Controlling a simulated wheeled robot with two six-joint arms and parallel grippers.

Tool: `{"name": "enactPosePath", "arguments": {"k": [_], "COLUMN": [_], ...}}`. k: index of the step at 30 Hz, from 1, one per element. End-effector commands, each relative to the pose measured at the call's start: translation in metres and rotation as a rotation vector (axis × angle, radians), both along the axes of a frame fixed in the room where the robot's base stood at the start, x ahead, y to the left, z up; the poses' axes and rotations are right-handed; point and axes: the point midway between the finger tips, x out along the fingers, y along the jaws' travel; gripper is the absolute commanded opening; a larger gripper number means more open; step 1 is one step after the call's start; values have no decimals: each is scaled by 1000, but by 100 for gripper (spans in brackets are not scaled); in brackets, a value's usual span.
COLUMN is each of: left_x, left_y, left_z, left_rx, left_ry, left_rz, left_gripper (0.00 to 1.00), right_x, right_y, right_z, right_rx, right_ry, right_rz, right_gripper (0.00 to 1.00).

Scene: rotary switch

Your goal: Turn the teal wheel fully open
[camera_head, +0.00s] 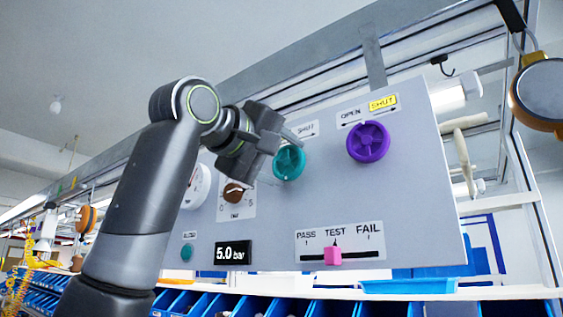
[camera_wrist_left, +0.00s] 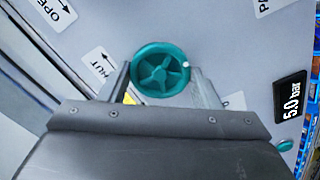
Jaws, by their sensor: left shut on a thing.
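The teal wheel (camera_head: 289,162) is a spoked round handwheel on the grey panel, partly hidden by my left gripper in the head view. In the left wrist view the wheel (camera_wrist_left: 160,70) shows its spokes and a small white dot on the right of its rim. My left gripper (camera_wrist_left: 160,80) has one finger on each side of the wheel and is shut on it. In the head view the left gripper (camera_head: 284,150) reaches the wheel from the left. My right gripper is out of view.
A purple wheel (camera_head: 368,142) sits to the right, with a yellow SHUT label above. A brown knob (camera_head: 234,192), a 5.0 bar display (camera_head: 233,253) and a pink slider (camera_head: 332,256) at TEST are below. Blue bins (camera_head: 270,306) line the bottom.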

Motion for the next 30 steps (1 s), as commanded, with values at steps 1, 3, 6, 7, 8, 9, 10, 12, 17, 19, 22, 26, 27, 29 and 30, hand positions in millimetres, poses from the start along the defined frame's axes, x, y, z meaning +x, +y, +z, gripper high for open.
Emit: {"name": "enactPosePath", "arguments": {"k": [1,3,6,7,8,9,10,12,17,19,22,26,27,29,30], "left_x": [1,1,1,1,1,1,1,1,1,1,1,0,0,0,-1], "left_y": [-1,-1,-1,-1,-1,-1,-1,-1,-1,-1,-1,0,0,0,1], "left_z": [-3,-3,-3,-3,-3,-3,-3,-3,-3,-2,-2,-1,-1,-1,-1], "left_rx": [-4,-10,-15,-15,-15,-15,-16,-15,-15,-16,-16,-17,-17,-16,-17], "left_ry": [12,17,21,21,21,21,22,21,21,20,19,16,16,15,14], "left_rz": [-2,-2,-2,-2,-2,-2,-2,-2,-2,-1,-1,-1,-1,0,0], "left_gripper": [34,34,34,34,34,34,34,34,61,70,79,79,79,79,79], "right_x": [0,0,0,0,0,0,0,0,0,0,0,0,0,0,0], "right_y": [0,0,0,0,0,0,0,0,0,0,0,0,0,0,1], "right_z": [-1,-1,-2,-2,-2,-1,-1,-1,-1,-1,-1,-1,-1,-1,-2], "right_rx": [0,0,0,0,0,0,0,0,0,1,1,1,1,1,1], "right_ry": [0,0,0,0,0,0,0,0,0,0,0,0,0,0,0], "right_rz": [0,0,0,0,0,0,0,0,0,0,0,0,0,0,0], "right_gripper": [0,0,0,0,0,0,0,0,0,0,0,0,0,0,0]}}
